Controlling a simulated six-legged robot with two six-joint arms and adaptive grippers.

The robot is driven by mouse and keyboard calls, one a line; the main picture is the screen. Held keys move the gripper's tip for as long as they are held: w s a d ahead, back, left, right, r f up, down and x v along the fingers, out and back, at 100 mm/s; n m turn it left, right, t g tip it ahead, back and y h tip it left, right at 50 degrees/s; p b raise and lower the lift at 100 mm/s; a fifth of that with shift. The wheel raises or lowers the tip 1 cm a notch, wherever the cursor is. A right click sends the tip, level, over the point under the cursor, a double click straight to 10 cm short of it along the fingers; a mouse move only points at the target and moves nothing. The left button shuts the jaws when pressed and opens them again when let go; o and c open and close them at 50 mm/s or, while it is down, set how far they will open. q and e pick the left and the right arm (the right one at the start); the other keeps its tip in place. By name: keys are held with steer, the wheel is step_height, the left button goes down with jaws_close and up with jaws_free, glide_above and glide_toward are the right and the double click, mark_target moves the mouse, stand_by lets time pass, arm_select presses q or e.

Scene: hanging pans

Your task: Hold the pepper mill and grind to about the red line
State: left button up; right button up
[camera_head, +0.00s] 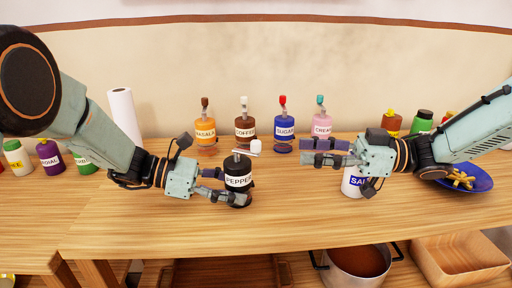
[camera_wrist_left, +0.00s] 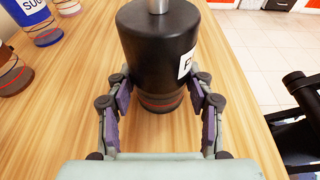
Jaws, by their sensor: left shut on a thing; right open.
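The black pepper mill (camera_head: 238,172) with a "PEPPER" label stands upright on the wooden table, with a metal stem on top and a small white knob just above. In the left wrist view the mill (camera_wrist_left: 158,45) fills the upper middle. My left gripper (camera_head: 232,198) is shut on its lower body, with one finger on each side; the fingers (camera_wrist_left: 160,92) also show in the wrist view. My right gripper (camera_head: 304,152) is open and empty, to the right of the mill and in front of the cream jar.
Behind stand masala (camera_head: 205,130), coffee (camera_head: 245,130), sugar (camera_head: 283,131) and cream (camera_head: 322,127) jars. A white salt container (camera_head: 352,184) is below my right wrist. The front table is clear; a pot (camera_head: 355,268) is below.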

mark_target(256, 153)
steer(key=a, duration=0.3)
steer(key=w+a, duration=0.1)
steer(key=a, duration=0.3)
steer(key=w+a, duration=0.1)
steer(key=a, duration=0.3)
steer(key=shift+w, duration=0.1)
steer(key=shift+c, duration=0.2)
jaws_close()
